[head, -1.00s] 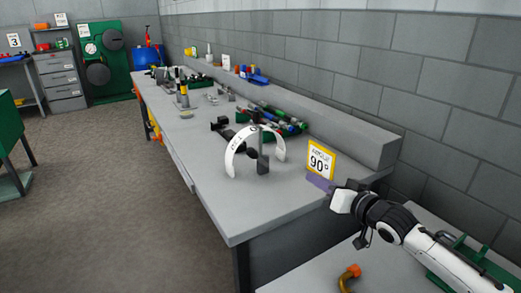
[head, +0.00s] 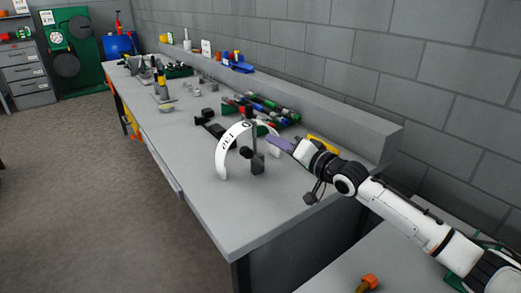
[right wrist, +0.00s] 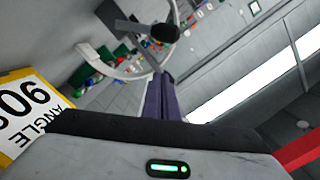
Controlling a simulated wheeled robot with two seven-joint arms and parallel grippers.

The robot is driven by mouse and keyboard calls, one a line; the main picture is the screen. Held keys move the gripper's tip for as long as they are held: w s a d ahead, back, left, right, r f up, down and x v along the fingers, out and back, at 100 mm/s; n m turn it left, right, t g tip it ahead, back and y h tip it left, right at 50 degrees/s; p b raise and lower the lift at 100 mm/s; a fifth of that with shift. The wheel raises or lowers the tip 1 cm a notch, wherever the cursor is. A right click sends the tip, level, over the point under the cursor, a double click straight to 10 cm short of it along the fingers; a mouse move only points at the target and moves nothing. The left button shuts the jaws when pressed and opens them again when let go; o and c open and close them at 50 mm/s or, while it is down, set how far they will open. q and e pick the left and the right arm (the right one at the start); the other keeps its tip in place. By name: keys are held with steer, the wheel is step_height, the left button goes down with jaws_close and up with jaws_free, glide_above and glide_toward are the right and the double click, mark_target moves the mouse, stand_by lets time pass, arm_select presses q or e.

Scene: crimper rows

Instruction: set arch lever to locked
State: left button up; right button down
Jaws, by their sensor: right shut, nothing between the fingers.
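The white arch scale (head: 227,150) with black numbers stands upright on the grey bench. A dark upright post with a lever and black knob (head: 257,157) stands at the arch; the knob also shows in the right wrist view (right wrist: 164,33). My right gripper (head: 279,144) has purple fingers and is shut and empty. Its tips are close to the right of the arch and lever; I cannot tell whether they touch. In the right wrist view the shut fingers (right wrist: 161,97) point toward the lever. My left gripper is not in view.
The yellow-edged "ANGLE 90°" sign (right wrist: 30,112) is close beside my right gripper, partly hidden in the head view. Several coloured tools (head: 268,110) lie behind the arch. The bench's (head: 215,208) front part is clear.

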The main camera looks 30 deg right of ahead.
mark_target(253, 158)
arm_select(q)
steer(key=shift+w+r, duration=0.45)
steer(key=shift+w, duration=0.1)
arm_select(e)
steer(key=shift+w+a+f, duration=1.45)
steer(key=shift+w+a, duration=0.05)
steer(key=shift+a, duration=0.15)
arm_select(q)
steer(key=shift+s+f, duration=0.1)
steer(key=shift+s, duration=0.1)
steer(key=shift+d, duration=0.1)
arm_select(e)
steer(key=shift+a, duration=0.15)
